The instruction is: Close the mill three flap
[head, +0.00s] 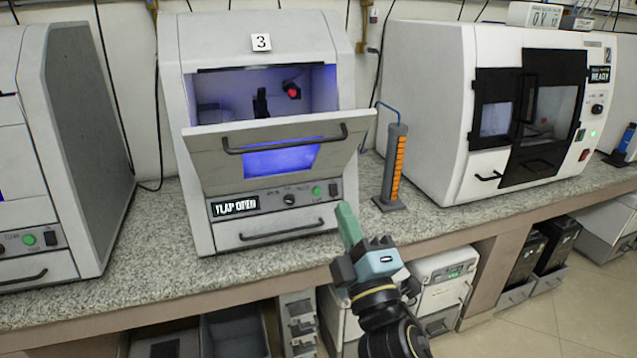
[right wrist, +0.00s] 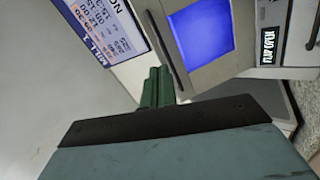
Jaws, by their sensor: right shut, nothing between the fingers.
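Mill three (head: 261,42), a grey-white cabinet with a "3" label, stands on the counter at the left middle of the head view. Its flap (head: 215,168) is open and leans outward, with a dark bar handle (head: 285,141) near its upper edge and a blue-lit window. The display (head: 236,207) below reads "FLAP OPEN". My right gripper (head: 346,218) is shut and empty, in front of the mill's lower right corner, below the flap. In the right wrist view its green fingers (right wrist: 157,88) are together, with the flap (right wrist: 224,66) beyond them. My left gripper is not in view.
A column with an orange scale (head: 398,160) stands on the counter just right of mill three. A larger white machine (head: 428,100) stands further right, and another grey cabinet (head: 85,130) stands left. The counter strip (head: 290,258) before the mill is clear.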

